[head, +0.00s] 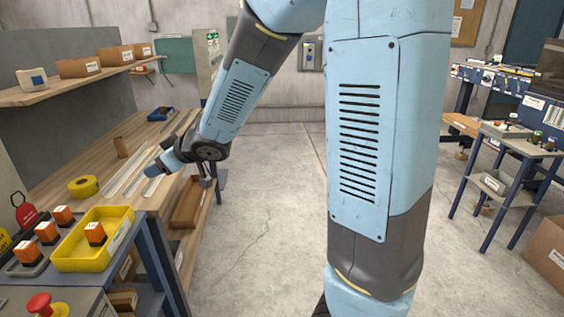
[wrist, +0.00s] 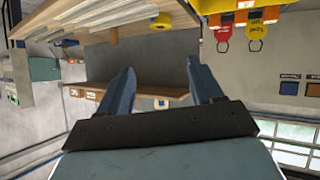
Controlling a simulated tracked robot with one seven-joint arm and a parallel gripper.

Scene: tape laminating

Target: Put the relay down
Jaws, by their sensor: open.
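An orange relay (head: 95,233) with a white label stands upright in the yellow tray (head: 118,244). Several similar orange relays, one of them here (head: 62,215), stand in a row in a grey holder to the left of the tray. In the head view the end of my arm is over the wooden bench, beyond the tray and apart from it. In the wrist view my gripper (wrist: 160,66) is open, with nothing between its fingers. The wrist view is upside down; the yellow tray (wrist: 207,6) shows only at its top edge.
A yellow tape roll (head: 83,186) and clear strips (head: 125,178) lie on the wooden bench (head: 118,152). A shelf (head: 85,86) with boxes hangs above it. A red button (head: 41,305) is at the front left. The floor (head: 262,220) between the benches is clear.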

